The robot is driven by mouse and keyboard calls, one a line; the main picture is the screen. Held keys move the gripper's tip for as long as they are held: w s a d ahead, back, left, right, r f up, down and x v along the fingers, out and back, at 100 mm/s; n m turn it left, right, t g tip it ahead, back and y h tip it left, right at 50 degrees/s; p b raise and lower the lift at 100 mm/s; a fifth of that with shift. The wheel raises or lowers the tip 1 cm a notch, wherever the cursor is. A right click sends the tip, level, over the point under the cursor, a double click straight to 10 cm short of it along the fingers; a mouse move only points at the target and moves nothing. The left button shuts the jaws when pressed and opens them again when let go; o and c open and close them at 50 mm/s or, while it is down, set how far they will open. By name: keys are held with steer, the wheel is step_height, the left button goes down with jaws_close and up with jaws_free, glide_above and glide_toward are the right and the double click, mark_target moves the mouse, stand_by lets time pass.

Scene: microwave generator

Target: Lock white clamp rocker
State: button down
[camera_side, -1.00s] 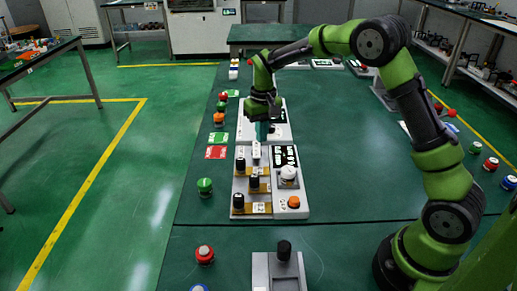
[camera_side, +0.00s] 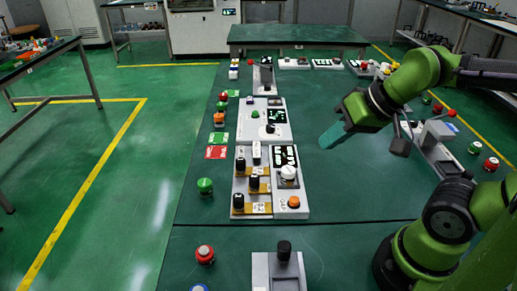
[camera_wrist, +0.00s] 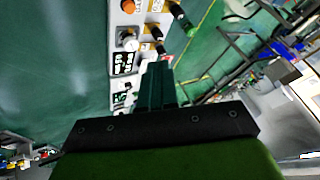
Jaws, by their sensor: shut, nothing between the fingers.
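A small white upright block (camera_side: 256,153), which looks like the white clamp rocker, stands at the far end of the grey panel with black knobs (camera_side: 239,185). Its exact tilt is too small to tell. My gripper (camera_side: 327,141) has teal fingers that are shut and empty. It hangs over bare table to the right of the panels, apart from the rocker. In the wrist view the fingers (camera_wrist: 157,82) point toward the panels and cover part of them; I cannot make out the rocker there.
Beside the rocker is a panel with a display, a white round knob (camera_side: 288,173) and an orange button (camera_side: 294,202). Behind stands a white panel with a green button (camera_side: 255,114) and a black knob (camera_side: 270,128). The green table (camera_side: 350,190) is clear between panels and arm.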

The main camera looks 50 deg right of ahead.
steer(key=shift+r, duration=0.35)
steer(key=w+d+f+m+g+h, duration=0.1)
steer(key=w+d+f, duration=0.1)
steer(key=w, duration=0.8)
steer(key=w+d+f+m+g+h, duration=0.2)
steer(key=w+d+f, duration=0.1)
steer(key=w, duration=0.7)
steer(key=w+d+f+m+g+h, duration=0.1)
steer(key=w+d, duration=0.4)
steer(key=w, duration=0.5)
steer(key=shift+f+m+g, duration=0.3)
steer(key=shift+f+m, duration=0.1)
steer(key=shift+f, duration=0.25)
steer(key=shift+f, duration=0.1)
